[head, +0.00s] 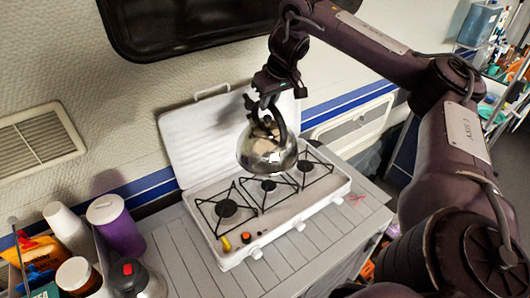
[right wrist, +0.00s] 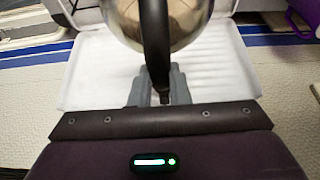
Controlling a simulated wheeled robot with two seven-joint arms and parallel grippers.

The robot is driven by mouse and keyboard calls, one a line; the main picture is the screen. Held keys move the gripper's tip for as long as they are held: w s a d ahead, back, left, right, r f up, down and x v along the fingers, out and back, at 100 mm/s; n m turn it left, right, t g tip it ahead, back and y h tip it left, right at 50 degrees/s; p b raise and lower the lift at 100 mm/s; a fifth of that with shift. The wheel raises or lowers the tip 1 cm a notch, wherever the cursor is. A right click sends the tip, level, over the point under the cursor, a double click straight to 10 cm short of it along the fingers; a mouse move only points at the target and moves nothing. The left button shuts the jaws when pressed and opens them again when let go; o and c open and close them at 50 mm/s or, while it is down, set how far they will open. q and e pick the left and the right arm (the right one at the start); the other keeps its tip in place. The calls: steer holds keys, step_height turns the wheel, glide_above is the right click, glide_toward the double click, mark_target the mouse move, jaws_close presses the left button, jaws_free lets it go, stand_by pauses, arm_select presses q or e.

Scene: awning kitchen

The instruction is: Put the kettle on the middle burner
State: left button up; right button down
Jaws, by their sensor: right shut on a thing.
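The shiny metal kettle (head: 266,150) hangs over the white stove in the head view. It appears raised over the middle burner (head: 269,185) and the back of the stove, but the exact gap beneath it is hard to tell. My right gripper (head: 267,101) is above it, shut on its dark curved handle. In the right wrist view the gripper fingers (right wrist: 158,92) hold the handle (right wrist: 155,50), with the kettle body (right wrist: 182,20) beyond. The three-burner stove (head: 290,226) has its lid (head: 190,142) open against the wall. My left gripper is not in view.
The left burner (head: 227,208) and right burner (head: 305,166) are bare. Left of the stove are a purple container (head: 122,235), a white cup (head: 66,222), a jar (head: 78,275) and a red-topped flask (head: 132,277). The slatted counter (head: 335,232) in front is mostly clear.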

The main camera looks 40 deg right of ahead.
mark_target(268, 142)
step_height(268, 142, down, 12)
steer(key=b, duration=0.8)
steer(key=shift+w+a+f, duration=0.1)
steer(key=shift+f, duration=0.05)
steer(key=shift+f+b, duration=0.8)
steer(key=shift+f, duration=1.6)
steer(key=c, duration=1.4)
jaws_free()
steer(key=shift+o, duration=0.2)
